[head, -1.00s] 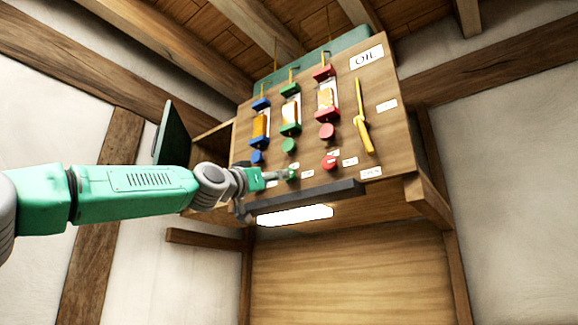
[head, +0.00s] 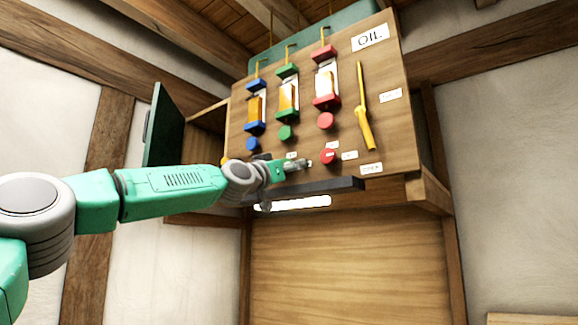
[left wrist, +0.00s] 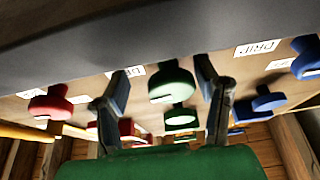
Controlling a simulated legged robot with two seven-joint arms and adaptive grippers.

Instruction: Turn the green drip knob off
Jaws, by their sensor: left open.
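The lower green knob (left wrist: 172,82), a round disc, sits under the dark ledge in the left wrist view, beside a label reading DRIP. My left gripper (left wrist: 165,88) is open, with one finger on each side of this knob and visible gaps to both. In the head view my left gripper (head: 300,164) is at the lower part of the oil panel (head: 405,140) and hides most of the lower green knob. The upper green knob (head: 285,132) shows above it, below the green-capped oiler (head: 288,95). My right gripper is not in view.
A red knob (left wrist: 50,103) and a blue knob (left wrist: 306,57) flank the green one. A dark ledge (head: 310,191) runs along the panel's bottom. A yellow lever (head: 364,110) is at the right. A dark green open door (head: 165,127) stands left.

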